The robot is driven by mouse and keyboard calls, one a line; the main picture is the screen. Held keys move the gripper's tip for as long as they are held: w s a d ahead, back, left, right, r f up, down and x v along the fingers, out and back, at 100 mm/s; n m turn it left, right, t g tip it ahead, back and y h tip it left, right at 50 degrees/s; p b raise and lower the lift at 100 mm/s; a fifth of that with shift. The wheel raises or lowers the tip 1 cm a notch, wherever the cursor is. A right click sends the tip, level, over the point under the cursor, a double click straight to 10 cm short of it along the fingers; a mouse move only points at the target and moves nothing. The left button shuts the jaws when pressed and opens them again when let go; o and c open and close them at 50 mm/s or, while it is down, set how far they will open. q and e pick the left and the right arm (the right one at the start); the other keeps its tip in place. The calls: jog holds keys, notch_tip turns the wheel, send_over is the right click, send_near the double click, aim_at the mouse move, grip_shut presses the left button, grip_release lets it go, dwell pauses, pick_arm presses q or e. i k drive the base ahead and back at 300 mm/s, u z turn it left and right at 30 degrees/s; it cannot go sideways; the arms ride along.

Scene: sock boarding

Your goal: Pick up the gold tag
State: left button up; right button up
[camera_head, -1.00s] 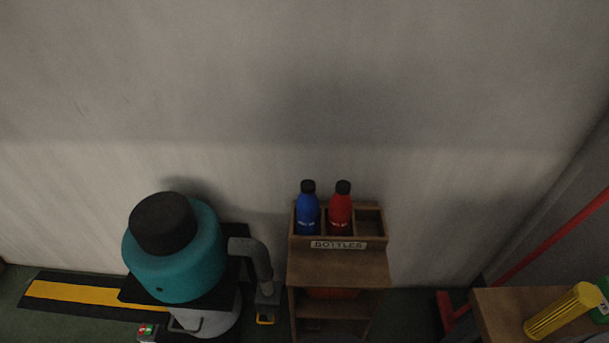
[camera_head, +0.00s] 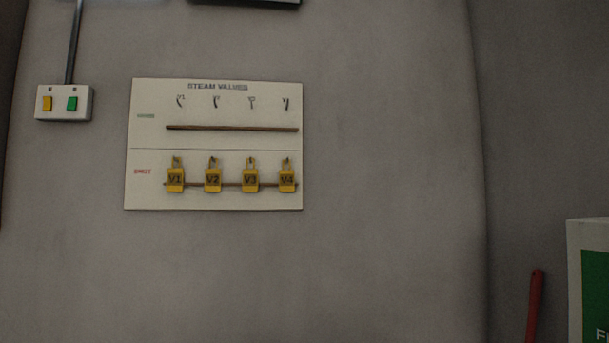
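Several gold-yellow tags hang in a row on the lower rail of a white wall board (camera_head: 215,145) headed "STEAM VALVES". They are marked V1 (camera_head: 175,180), V2 (camera_head: 213,180), V3 (camera_head: 250,180) and V4 (camera_head: 287,180), from left to right. The upper rail (camera_head: 232,128) of the board is bare, with small hook-like marks above it. Neither of my grippers is in view.
A white switch box (camera_head: 64,103) with a yellow and a green switch is on the wall left of the board. A red handle (camera_head: 535,305) and a green-and-white box (camera_head: 590,285) stand at the lower right. The wall between is bare.

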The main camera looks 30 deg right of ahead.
aim_at(287, 178)
jog(key=z, duration=0.7)
jog(key=i, duration=0.85)
jog(key=u, duration=0.15)
